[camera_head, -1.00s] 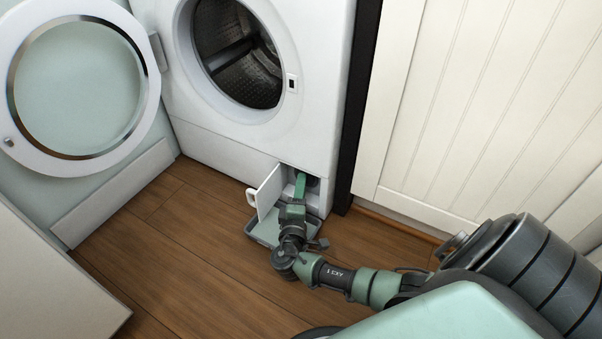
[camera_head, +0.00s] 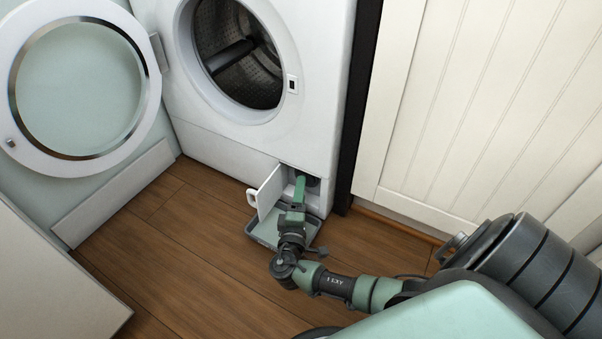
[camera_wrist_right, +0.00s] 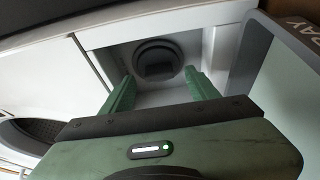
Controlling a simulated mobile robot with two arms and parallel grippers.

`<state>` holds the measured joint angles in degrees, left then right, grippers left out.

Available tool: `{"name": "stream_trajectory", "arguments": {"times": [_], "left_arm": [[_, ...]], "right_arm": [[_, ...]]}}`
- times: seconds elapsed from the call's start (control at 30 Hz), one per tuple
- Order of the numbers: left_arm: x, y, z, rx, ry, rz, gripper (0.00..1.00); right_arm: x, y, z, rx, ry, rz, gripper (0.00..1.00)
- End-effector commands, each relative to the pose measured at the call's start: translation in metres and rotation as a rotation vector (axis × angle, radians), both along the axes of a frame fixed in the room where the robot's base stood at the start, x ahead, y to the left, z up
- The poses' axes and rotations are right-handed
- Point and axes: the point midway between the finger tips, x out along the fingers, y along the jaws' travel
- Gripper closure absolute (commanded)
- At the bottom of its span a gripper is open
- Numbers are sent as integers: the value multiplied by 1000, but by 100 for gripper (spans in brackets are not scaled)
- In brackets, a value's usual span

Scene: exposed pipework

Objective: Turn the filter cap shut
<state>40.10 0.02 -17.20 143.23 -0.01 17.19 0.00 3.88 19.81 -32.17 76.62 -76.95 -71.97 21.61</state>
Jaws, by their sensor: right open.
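The filter cap (camera_wrist_right: 158,62) is a dark round cap with a raised middle, set in the back of the small opening at the washer's lower right corner. In the head view only a dark bit of it (camera_head: 313,181) shows behind my gripper. My right gripper (camera_head: 300,184) reaches to the opening. In the wrist view my right gripper (camera_wrist_right: 160,88) is open, its two green fingers apart on either side of the cap, with nothing between them. The fingertips appear short of the cap; contact cannot be told. My left gripper is not in view.
The opening's white flap (camera_head: 268,192) hangs open to the left of my gripper. A grey tray (camera_head: 262,236) lies on the floor below. The washer's round door (camera_head: 78,90) stands open at left. A white panelled cabinet (camera_head: 480,110) stands at right.

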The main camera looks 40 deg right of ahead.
Motion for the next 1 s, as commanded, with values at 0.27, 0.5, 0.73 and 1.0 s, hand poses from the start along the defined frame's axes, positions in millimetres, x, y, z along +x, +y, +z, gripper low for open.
{"name": "stream_trajectory", "arguments": {"times": [0.27, 0.5, 0.73, 1.0], "left_arm": [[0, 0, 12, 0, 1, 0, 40], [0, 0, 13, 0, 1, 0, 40], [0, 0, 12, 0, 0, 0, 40], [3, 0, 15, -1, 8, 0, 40]], "right_arm": [[-33, 34, 1, 4, 1, 1, 40], [-42, 43, 0, 1, 0, 0, 40], [-42, 43, 0, 1, -1, 0, 40], [-42, 42, 1, 2, 2, 0, 40]]}}
